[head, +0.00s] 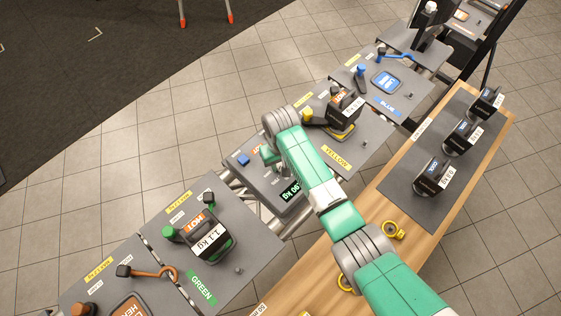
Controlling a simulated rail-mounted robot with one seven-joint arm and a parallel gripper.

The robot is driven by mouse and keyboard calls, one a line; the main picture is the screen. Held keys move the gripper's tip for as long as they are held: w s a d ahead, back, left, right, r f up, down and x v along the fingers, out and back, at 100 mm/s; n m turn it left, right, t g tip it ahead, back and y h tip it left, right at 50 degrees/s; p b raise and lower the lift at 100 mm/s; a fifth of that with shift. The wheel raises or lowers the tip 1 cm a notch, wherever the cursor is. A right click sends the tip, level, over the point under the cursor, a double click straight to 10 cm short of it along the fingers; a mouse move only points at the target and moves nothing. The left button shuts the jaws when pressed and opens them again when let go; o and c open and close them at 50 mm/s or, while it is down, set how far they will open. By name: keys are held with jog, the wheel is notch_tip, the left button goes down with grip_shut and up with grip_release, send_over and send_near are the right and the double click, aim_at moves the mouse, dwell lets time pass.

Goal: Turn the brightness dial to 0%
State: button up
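No dial can be made out as the brightness dial in the head view, and no brightness or percent label is readable. My arm reaches up from the lower right, over the grey middle station with a green-lit display (291,192). My gripper (268,156) seems to be the small grey-green part below the wrist, over that station. Its fingers are too small and too covered by the arm to show whether they are open. A blue block (244,160) sits on the station, left of the gripper.
A green-labelled station (252,235) holds a black weight (208,240) marked hot. Yellow-labelled (365,150) and blue-labelled (405,95) stations stand further up. A wooden bench (398,208) at right holds black weights on a grey mat and a yellow ring (393,230). Tiled floor lies left.

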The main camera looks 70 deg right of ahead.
jog(key=c, duration=0.4)
jog(key=shift+n, duration=0.3)
